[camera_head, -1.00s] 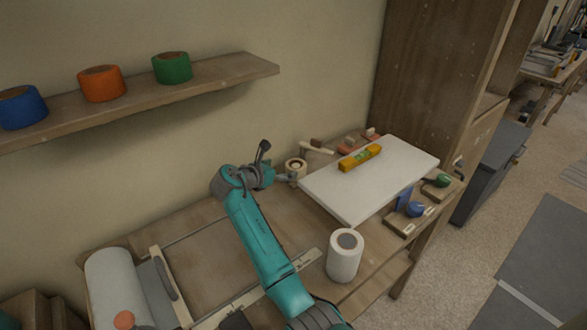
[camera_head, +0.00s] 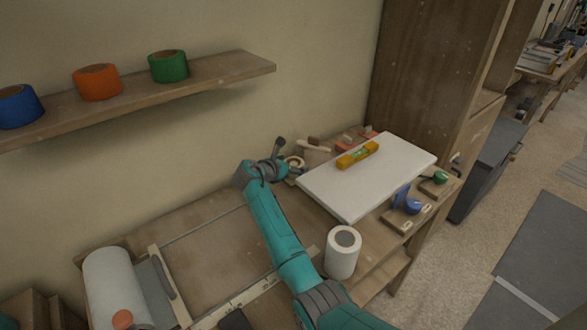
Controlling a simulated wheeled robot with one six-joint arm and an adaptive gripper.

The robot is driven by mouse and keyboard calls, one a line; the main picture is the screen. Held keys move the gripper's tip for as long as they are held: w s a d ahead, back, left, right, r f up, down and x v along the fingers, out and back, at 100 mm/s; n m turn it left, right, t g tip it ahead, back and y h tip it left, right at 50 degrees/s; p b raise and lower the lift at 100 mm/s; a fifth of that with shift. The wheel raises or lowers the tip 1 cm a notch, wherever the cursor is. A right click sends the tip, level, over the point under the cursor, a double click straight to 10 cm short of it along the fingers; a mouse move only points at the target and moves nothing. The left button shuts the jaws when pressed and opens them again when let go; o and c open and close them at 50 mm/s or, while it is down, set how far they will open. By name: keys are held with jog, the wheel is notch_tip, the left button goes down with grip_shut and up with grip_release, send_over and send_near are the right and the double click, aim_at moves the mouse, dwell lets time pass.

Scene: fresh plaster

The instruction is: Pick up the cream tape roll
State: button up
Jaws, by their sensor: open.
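The cream tape roll (camera_head: 295,161) lies at the back of the workbench, left of the white board, and is partly hidden by the end of my arm. My gripper (camera_head: 291,172) is at the roll's near side, close to it or touching it; I cannot tell which. It is open. Its fingers are small and partly hidden by the wrist.
A white board (camera_head: 340,196) with a yellow level (camera_head: 358,155) lies to the right. A taller white roll (camera_head: 343,254) stands at the front edge. Blue, orange and green rolls sit on the wall shelf (camera_head: 220,71).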

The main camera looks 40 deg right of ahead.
jog(key=c, duration=1.2)
